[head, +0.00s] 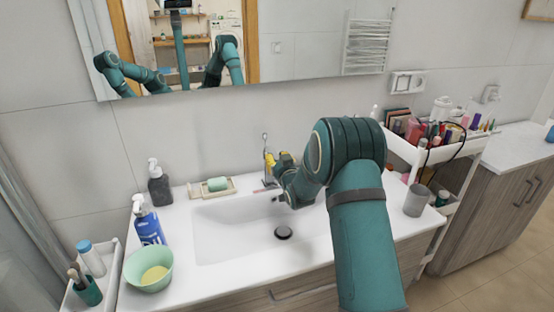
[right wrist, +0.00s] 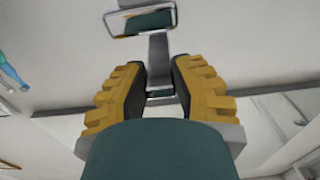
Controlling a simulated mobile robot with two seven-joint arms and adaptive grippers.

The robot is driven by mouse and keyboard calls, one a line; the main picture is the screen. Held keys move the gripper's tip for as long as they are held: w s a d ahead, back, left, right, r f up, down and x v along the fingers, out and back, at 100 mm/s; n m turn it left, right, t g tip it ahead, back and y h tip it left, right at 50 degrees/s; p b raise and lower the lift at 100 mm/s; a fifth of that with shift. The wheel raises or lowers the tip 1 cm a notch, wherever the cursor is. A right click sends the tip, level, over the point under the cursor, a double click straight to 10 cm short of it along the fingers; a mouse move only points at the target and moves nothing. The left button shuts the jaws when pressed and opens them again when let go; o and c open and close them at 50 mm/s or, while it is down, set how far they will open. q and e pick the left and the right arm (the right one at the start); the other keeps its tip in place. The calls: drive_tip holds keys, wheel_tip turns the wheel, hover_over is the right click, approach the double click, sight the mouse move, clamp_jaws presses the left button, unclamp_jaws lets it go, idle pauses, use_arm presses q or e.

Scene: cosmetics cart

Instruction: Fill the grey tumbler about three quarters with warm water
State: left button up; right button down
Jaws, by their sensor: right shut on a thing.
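The grey tumbler (head: 415,201) stands upright at the right end of the washbasin counter, apart from my grippers; its inside is not clear. My right gripper (head: 268,160) is behind the basin at the tap, with its yellow fingers shut on the tap lever (head: 265,138). In the right wrist view the fingers (right wrist: 159,92) stand on both sides of the chrome lever (right wrist: 158,50). My right forearm hides much of the tap and the basin's right part. No running water is visible. My left gripper is not in view.
The white basin (head: 225,225) has a dark drain (head: 283,233). A soap dish (head: 212,188), dark pump bottle (head: 159,183), blue bottle (head: 147,222) and green bowl (head: 149,268) stand on the left. A crowded cosmetics cart (head: 400,147) stands at right.

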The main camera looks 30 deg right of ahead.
drive_tip(key=shift+r, duration=0.2)
drive_tip(key=shift+w+r+g+p, duration=0.1)
drive_tip(key=shift+r+g+p, duration=0.3)
drive_tip(key=shift+r, duration=0.1)
drive_tip(key=shift+w+r+g, duration=0.1)
drive_tip(key=shift+r+g, duration=0.2)
drive_tip(key=shift+g, duration=0.1)
drive_tip(key=shift+y, duration=0.4)
drive_tip(key=c, duration=0.7)
unclamp_jaws()
drive_tip(key=shift+c, duration=0.2)
drive_tip(key=shift+f, duration=0.1)
